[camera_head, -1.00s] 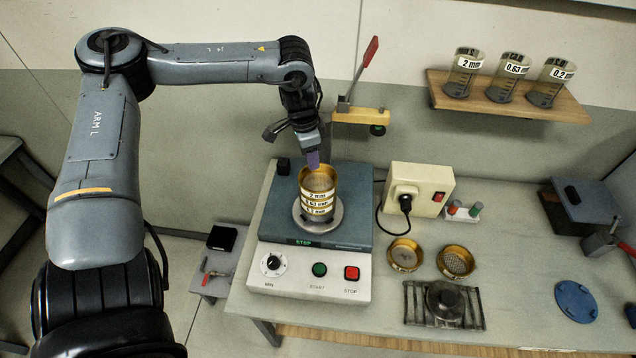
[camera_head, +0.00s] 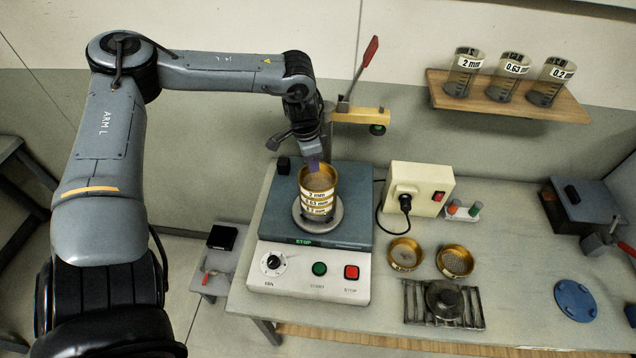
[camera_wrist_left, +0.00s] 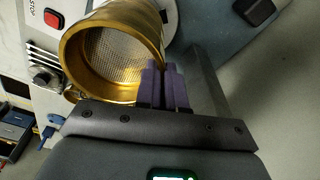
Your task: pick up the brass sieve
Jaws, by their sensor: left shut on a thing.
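The brass sieve (camera_head: 319,179) is the top of a stack of brass sieves with white labels, the top one reading 2 mm. The stack stands upright on the round plate of the shaker (camera_head: 262,222). My left gripper (camera_head: 314,163) reaches down to the back of the stack's rim. In the left wrist view, its purple fingers (camera_wrist_left: 164,86) are shut on the wall of the brass sieve (camera_wrist_left: 88,35), whose mesh shows inside. I see no clear gap between the sieve and those below. My right gripper is out of view.
Two loose brass sieves (camera_head: 405,254) (camera_head: 455,262) lie right of the shaker, behind a dark metal rack (camera_head: 416,302). A cream power box (camera_head: 420,186) stands behind them. A yellow bracket with a red-handled lever (camera_head: 356,116) is close behind my gripper. A blue disc (camera_head: 575,301) lies right.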

